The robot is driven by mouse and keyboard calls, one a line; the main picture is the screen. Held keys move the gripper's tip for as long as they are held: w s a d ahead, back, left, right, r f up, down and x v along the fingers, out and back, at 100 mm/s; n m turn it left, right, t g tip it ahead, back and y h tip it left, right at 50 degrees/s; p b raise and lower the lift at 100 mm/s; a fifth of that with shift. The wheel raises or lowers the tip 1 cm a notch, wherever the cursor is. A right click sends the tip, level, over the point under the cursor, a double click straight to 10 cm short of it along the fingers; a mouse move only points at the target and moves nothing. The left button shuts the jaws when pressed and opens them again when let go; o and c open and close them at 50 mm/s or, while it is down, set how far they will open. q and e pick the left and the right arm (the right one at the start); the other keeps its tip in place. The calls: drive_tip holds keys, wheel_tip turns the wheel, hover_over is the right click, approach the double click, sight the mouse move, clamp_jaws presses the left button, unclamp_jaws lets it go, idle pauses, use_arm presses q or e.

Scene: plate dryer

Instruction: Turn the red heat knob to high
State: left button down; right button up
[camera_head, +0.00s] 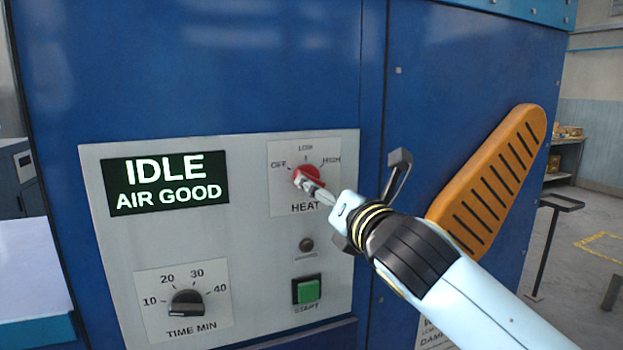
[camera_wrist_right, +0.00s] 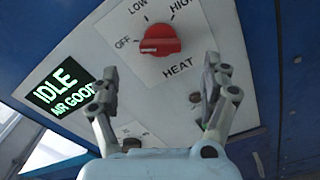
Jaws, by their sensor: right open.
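The red heat knob (camera_head: 303,173) sits on the grey control panel, with OFF, LOW and HIGH marked around it. It shows whole in the right wrist view (camera_wrist_right: 160,40), where its raised bar lies roughly toward OFF. My right gripper (camera_head: 314,187) overlaps the knob's lower right part in the head view. In the right wrist view its two fingers (camera_wrist_right: 160,70) are spread apart, with the knob just beyond the gap between them. The fingers are empty; I cannot tell whether either touches the knob. My left gripper is not in view.
The display (camera_head: 165,183) reads IDLE and AIR GOOD. A black time knob (camera_head: 187,303) sits lower left and a green START button (camera_head: 307,289) below the heat knob. A dark handle (camera_head: 398,180) and an orange slotted part (camera_head: 497,180) stand right of the panel.

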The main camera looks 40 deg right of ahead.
sight(312, 173)
drive_tip(key=p+x, duration=0.1)
drive_tip(key=x, duration=0.7)
drive_tip(key=shift+a, duration=0.1)
drive_tip(key=shift+f, duration=0.1)
drive_tip(key=c, duration=1.2)
